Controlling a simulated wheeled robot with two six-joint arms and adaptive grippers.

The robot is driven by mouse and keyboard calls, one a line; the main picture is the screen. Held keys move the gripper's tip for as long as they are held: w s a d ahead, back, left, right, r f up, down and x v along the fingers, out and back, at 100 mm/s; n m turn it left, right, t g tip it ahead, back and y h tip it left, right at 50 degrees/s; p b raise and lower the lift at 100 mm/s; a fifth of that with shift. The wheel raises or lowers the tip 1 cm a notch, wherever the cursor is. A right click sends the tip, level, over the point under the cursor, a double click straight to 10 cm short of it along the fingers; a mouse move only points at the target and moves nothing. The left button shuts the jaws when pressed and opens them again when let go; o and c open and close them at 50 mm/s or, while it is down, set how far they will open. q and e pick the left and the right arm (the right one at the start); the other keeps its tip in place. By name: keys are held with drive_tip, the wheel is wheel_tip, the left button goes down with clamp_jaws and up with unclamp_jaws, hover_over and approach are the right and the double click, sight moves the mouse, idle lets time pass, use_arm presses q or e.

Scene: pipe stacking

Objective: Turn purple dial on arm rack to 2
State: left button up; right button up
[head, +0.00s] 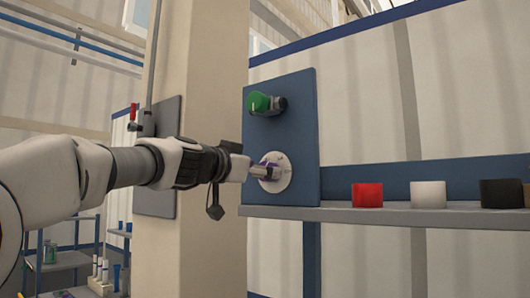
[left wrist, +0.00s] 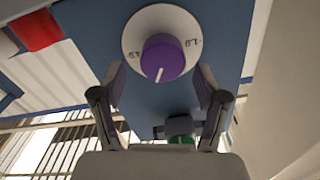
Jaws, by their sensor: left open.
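The purple dial (left wrist: 166,56) sits on a round white plate (left wrist: 133,42) fixed to the blue panel. In the left wrist view its white pointer line points down and slightly left; the small marks on the plate are too blurred to read surely. In the head view the white plate (head: 283,180) shows, with the dial mostly hidden by my gripper. My left gripper (head: 262,170) is at the dial. In the left wrist view its open fingers (left wrist: 160,76) are on either side of the dial, with gaps visible. My right gripper is not in view.
A green knob (head: 259,102) on a dark fitting is above the dial on the blue panel (head: 300,130). Red (head: 367,195), white (head: 428,194) and black (head: 501,193) cylinders stand on the grey shelf (head: 400,216) at right. A beige pillar (head: 215,110) stands behind my arm.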

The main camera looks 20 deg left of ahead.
use_arm(q)
drive_tip(key=x, duration=0.2)
drive_tip(key=shift+w+f+p, duration=0.15)
drive_tip(key=shift+w+p, duration=0.15)
drive_tip(key=shift+w, duration=0.1)
drive_tip(key=shift+w+f, duration=0.15)
drive_tip(key=shift+w, duration=0.1)
drive_tip(key=shift+s+a, duration=0.1)
drive_tip(key=shift+s, duration=0.3)
drive_tip(key=c, duration=1.2)
